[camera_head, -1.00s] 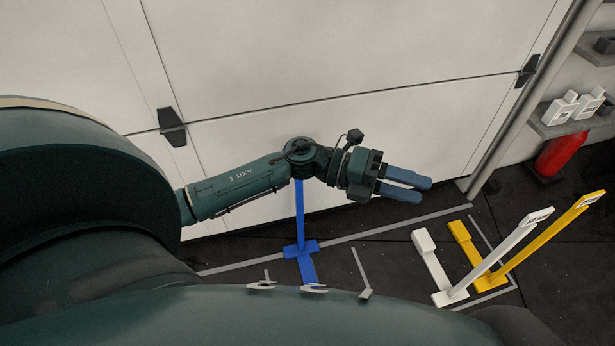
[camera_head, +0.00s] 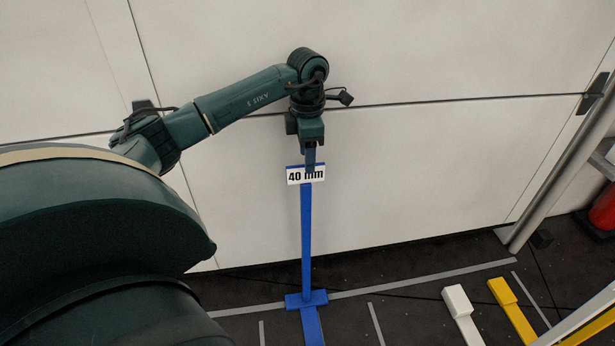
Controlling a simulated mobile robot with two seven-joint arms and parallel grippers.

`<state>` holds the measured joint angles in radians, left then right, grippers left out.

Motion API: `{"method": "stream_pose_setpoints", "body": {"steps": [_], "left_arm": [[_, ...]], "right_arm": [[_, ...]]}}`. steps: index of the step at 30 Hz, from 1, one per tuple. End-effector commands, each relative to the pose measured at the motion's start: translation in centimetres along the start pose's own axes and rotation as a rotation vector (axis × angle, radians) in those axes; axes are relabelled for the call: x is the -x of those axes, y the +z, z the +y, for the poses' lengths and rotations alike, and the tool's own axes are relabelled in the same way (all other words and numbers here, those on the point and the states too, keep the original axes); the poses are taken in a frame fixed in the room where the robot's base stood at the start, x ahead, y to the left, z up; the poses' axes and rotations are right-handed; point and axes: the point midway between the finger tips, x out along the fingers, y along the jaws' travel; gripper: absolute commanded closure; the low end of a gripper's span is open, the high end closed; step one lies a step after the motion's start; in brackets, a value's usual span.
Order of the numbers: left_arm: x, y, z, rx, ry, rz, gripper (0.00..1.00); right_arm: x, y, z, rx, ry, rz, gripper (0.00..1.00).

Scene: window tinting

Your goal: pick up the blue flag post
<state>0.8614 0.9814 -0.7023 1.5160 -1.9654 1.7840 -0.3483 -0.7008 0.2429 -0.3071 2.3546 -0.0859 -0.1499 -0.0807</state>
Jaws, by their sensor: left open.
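My right gripper is not in view.
A pale panelled wall or door (camera_head: 420,170) is close behind the blue post. A grey metal pole (camera_head: 565,165) and a red cylinder (camera_head: 604,210) are at the right. Grey lines mark the floor.

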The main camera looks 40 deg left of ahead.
Motion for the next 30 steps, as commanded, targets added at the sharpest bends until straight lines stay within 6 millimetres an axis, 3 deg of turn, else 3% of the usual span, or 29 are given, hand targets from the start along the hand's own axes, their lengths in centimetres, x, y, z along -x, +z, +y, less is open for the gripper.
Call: {"method": "stream_pose_setpoints", "body": {"steps": [1, 8, 18, 27, 30], "left_arm": [[-1.1, 0.0, 0.0, 0.000, -0.001, 0.001, 0.51], [-2.8, 0.0, 0.0, -0.001, -0.001, -0.002, 0.51], [-7.4, -0.4, 0.1, -0.001, -0.002, -0.002, 0.51], [-7.7, -0.4, 0.1, -0.001, 0.000, -0.003, 0.51], [-7.7, -0.4, 0.1, -0.001, 0.000, -0.003, 0.58]], "right_arm": [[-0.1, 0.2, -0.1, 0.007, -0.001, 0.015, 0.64], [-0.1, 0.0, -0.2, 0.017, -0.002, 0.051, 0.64], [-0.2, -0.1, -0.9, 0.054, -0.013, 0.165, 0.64], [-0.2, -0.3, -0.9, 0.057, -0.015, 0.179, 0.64], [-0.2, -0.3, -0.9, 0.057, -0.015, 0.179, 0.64]]}}
